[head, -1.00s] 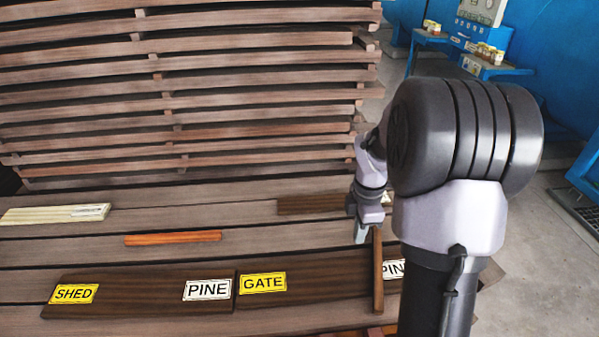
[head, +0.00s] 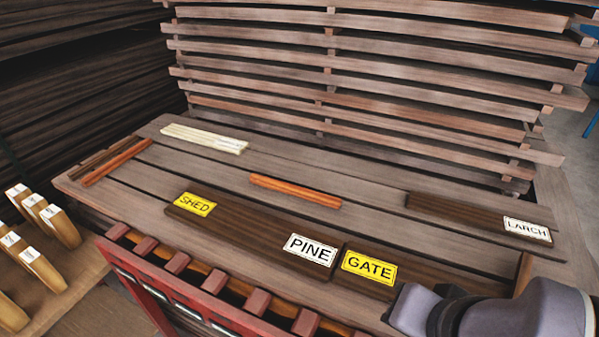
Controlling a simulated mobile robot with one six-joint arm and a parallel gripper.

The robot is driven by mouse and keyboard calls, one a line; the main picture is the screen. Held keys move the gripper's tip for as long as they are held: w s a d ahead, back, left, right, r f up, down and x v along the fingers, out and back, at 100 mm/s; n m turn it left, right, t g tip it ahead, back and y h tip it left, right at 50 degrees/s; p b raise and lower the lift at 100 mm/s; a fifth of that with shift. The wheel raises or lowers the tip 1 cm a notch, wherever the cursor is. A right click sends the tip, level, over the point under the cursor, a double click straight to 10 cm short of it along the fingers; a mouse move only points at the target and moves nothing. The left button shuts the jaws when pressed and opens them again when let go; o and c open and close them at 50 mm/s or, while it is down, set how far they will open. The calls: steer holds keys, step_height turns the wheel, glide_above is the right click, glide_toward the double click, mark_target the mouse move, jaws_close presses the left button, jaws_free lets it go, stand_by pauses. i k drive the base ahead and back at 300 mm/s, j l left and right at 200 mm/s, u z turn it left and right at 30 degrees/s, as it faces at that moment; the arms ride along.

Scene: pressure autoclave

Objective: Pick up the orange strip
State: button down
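An orange strip (head: 295,190) lies flat on the slatted wooden table (head: 225,185), near the middle of the head view. It lies behind the dark boards with the PINE and GATE labels, apart from them. A second orange-brown strip (head: 117,161) lies near the table's left end, beside a darker strip. Part of my arm shows at the lower right, in front of the boards. My gripper is out of view.
Dark boards carry the labels SHED (head: 195,204), PINE (head: 310,250), GATE (head: 369,268) and LARCH (head: 527,230). A pale slat bundle (head: 204,138) lies at the back left. Stacked planks (head: 380,75) rise behind. A red rack (head: 165,295) stands in front.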

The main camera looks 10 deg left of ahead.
mark_target(321, 198)
steer(key=i+j+z, duration=0.25)
steer(key=j, duration=0.55)
steer(key=j+z, duration=0.3)
steer(key=j, duration=0.5)
steer(key=k, duration=0.05)
